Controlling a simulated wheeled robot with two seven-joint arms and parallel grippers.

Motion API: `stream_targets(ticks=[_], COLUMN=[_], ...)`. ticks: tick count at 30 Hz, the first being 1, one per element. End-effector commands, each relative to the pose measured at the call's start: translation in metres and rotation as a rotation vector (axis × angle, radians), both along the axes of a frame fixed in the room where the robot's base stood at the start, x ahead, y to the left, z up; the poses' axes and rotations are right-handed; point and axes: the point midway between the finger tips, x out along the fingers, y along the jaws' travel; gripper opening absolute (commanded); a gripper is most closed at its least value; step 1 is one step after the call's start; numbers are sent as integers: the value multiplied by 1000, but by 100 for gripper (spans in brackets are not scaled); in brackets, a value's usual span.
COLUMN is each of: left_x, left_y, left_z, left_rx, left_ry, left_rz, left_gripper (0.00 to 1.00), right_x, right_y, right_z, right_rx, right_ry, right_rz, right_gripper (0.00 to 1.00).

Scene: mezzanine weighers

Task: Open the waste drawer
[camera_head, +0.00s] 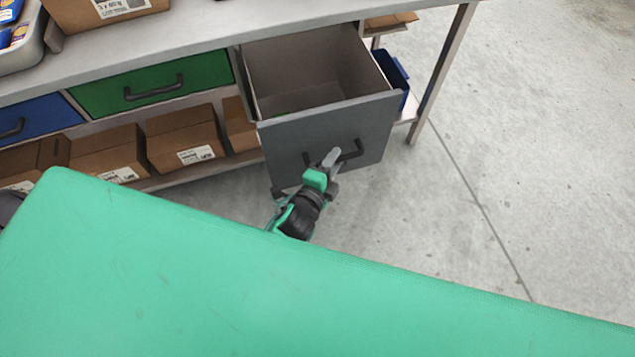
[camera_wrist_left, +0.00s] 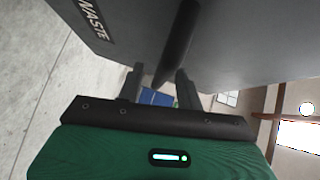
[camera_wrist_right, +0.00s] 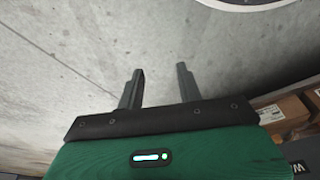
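The grey waste drawer (camera_head: 330,125) is pulled well out from under the bench, and its empty-looking inside shows. Its dark handle (camera_head: 350,152) is on the front panel. My left gripper (camera_head: 331,160) is at the handle. In the left wrist view the fingers (camera_wrist_left: 160,88) are spread, with the handle bar (camera_wrist_left: 178,45) between or just in front of them; contact cannot be told. The drawer's WASTE label (camera_wrist_left: 95,22) shows there too. My right gripper (camera_wrist_right: 158,85) is open and empty above the concrete floor, outside the head view.
A green drawer (camera_head: 155,85) and a blue drawer (camera_head: 35,118) are shut to the left. Cardboard boxes (camera_head: 185,140) stand on the lower shelf. A blue bin (camera_head: 393,75) is behind the waste drawer, near the bench leg (camera_head: 440,75). The floor (camera_head: 540,150) to the right is clear.

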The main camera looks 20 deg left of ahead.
Motion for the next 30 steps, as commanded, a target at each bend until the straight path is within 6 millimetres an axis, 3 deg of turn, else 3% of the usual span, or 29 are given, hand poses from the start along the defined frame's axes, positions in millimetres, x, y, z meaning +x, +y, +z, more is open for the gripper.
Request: stream_targets(ticks=[18, 30], left_x=[-100, -121], left_y=[20, 25], left_z=[13, 17], left_rx=[-1, 0], left_ry=[2, 1], left_rz=[1, 0], left_gripper=[36, 36], right_x=[4, 3], right_y=[1, 1], right_z=[8, 10], right_rx=[2, 3], right_ry=[-14, -14], right_rz=[1, 0], right_gripper=[36, 36])
